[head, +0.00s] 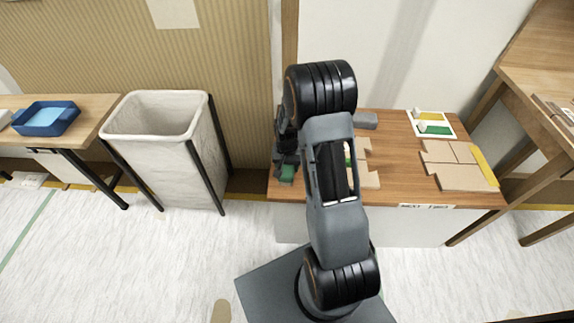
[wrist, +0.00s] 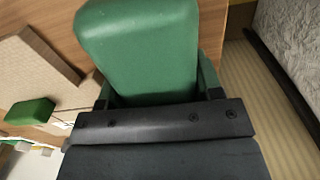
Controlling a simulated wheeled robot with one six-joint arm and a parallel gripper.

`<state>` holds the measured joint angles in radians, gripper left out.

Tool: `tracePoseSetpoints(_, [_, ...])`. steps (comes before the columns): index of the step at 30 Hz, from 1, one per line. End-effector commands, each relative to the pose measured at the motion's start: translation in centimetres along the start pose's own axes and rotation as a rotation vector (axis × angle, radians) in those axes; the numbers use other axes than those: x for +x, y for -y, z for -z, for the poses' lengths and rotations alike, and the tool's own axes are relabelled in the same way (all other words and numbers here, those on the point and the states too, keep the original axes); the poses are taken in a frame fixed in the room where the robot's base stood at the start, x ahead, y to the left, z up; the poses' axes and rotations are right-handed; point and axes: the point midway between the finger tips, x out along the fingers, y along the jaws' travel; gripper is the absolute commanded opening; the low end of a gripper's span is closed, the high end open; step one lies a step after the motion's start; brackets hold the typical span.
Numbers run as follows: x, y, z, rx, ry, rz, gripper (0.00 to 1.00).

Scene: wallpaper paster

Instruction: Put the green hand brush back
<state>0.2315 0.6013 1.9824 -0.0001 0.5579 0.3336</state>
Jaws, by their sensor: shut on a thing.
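My gripper (head: 286,160) is over the left end of the wooden bench top, left of my arm. It is shut on the green hand brush (wrist: 140,50), which fills the upper middle of the wrist view between the jaws. In the head view only a small green part of the brush (head: 287,173) shows below the gripper. A white board (head: 447,131) with a yellow patch and a green patch lies at the back right of the bench, with small pale things at the patches' left ends.
A smaller green item (wrist: 30,112) lies on the bench, near tan sheets (wrist: 35,70). More tan sheets (head: 450,165) lie at the bench's right. A grey block (head: 366,121) stands at the back. A whitish bin (head: 165,150) and a table with a blue tray (head: 47,130) stand left.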

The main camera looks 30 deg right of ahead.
Motion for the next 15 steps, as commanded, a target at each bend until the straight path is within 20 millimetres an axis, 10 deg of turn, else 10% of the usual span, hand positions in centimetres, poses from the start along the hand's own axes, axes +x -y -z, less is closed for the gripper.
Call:
tracePoseSetpoints(3, [0.17, 0.0, 0.01, 0.0, 0.0, 0.0, 0.64])
tracePoseSetpoints(15, [0.15, 0.0, 0.01, 0.0, 0.0, 0.0, 0.85])
